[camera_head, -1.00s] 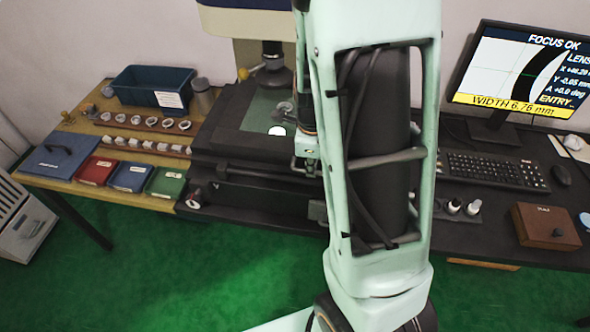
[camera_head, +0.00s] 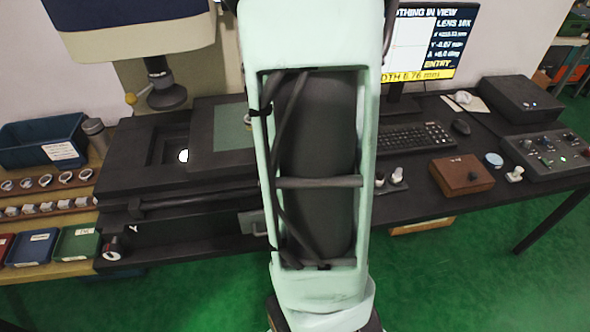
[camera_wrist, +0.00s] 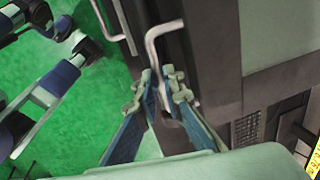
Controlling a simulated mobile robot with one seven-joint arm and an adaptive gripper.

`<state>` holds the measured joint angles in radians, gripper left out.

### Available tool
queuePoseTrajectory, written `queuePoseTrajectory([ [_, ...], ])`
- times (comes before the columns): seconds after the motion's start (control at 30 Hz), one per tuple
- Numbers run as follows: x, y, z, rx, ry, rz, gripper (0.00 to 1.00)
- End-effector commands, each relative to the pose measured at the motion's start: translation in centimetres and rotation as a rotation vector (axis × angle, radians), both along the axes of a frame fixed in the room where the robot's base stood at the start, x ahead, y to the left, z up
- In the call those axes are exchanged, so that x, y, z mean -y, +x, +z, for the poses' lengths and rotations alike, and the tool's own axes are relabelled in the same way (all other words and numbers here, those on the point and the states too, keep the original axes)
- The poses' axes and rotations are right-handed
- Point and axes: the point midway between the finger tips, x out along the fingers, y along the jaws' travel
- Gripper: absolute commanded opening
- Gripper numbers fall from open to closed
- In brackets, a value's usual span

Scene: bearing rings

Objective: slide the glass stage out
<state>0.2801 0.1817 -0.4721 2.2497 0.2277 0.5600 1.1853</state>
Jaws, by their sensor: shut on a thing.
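The glass stage, a dark frame around a greenish glass pane (camera_head: 222,128), sits right of the lens column in the head view, its right part hidden behind my arm. In the wrist view its glass (camera_wrist: 275,35) fills the upper right. A bent silver handle (camera_wrist: 152,45) stands along the dark frame's edge. My gripper (camera_wrist: 168,80) is shut on this handle, one blue-padded finger on each side. In the head view my gripper is hidden behind my arm. Something small on the glass is mostly hidden by the arm edge.
The microscope lens (camera_head: 166,92) hangs over a dark recess with a bright light spot (camera_head: 183,156). The monitor (camera_head: 432,40) reads "NOTHING IN VIEW". A keyboard (camera_head: 413,137) and a brown box (camera_head: 461,175) stand to the right. Trays of rings (camera_head: 48,183) lie left.

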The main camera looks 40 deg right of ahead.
Motion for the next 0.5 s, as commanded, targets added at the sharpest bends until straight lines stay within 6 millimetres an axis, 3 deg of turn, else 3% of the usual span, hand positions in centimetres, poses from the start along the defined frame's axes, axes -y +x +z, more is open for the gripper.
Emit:
queuePoseTrajectory([
  [0.37,0.34,-0.30,-0.05,-0.003,-0.001,-0.002,0.00],
  [0.4,0.35,-0.30,-0.06,-0.004,-0.002,-0.002,0.11],
  [0.5,0.33,-0.28,-0.05,-0.004,-0.002,-0.001,0.22],
])
